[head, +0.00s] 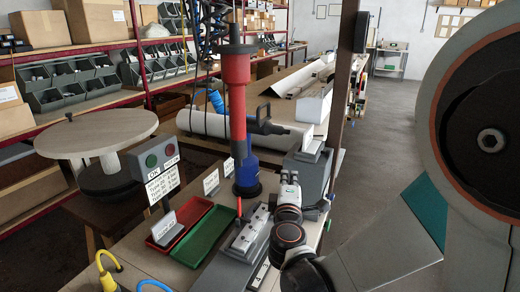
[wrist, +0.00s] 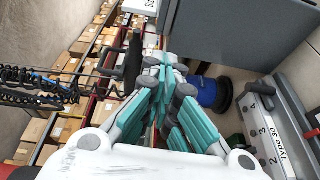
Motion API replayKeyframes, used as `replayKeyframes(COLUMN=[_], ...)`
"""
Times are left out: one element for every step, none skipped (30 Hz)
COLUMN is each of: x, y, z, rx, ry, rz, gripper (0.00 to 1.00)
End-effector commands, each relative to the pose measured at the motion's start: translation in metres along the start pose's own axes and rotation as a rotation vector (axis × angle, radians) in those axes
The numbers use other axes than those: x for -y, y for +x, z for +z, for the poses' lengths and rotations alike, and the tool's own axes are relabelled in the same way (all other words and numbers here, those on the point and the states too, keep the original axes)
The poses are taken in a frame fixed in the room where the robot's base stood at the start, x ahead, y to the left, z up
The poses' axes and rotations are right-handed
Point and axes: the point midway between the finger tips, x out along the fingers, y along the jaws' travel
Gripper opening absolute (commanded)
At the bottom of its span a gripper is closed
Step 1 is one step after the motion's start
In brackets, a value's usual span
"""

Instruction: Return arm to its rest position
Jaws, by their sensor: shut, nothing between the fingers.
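My gripper shows in the wrist view (wrist: 172,75) with its teal fingers brought together and nothing between them. In the head view, my gripper (head: 289,178) is small, above the workbench, in front of a grey block-shaped fixture (head: 308,172) and right of the red and blue upright tool (head: 237,110). My arm reaches in from the right edge of the head view, its large grey joint filling the upper right. The fingertips are partly hidden in the head view.
Near my arm lies a grey numbered fixture (head: 245,240), labelled "Type 30" in the wrist view (wrist: 275,135). Red (head: 170,225) and green (head: 205,235) trays, a button box (head: 160,160) and a round table (head: 95,133) stand left. The floor at right (head: 385,120) looks clear.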

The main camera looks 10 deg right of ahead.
Motion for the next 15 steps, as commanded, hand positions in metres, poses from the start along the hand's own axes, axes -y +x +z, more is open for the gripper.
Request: replayKeyframes(x=[-0.003,-0.004,-0.006,-0.007,-0.008,-0.009,-0.009,-0.010,-0.010,-0.009,-0.009,-0.009,-0.008,-0.007,-0.006], y=[-0.002,-0.003,-0.005,-0.007,-0.009,-0.013,-0.016,-0.019,-0.023,-0.027,-0.031,-0.036,-0.041,-0.045,-0.052], z=[0.008,0.013,0.020,0.026,0.032,0.039,0.045,0.050,0.057,0.062,0.067,0.072,0.077,0.081,0.086], rx=[0.017,0.030,0.048,0.062,0.078,0.098,0.113,0.129,0.149,0.164,0.179,0.198,0.213,0.228,0.246], ry=[0.029,0.052,0.087,0.116,0.146,0.188,0.218,0.248,0.289,0.319,0.349,0.388,0.418,0.448,0.487], rz=[-0.015,-0.028,-0.047,-0.063,-0.080,-0.104,-0.121,-0.139,-0.163,-0.181,-0.200,-0.223,-0.242,-0.261,-0.286], gripper=[0.00,0.00,0.00,0.00,0.00,0.00,0.00,0.00,0.00,0.00,0.00,0.00,0.00,0.00,0.00])
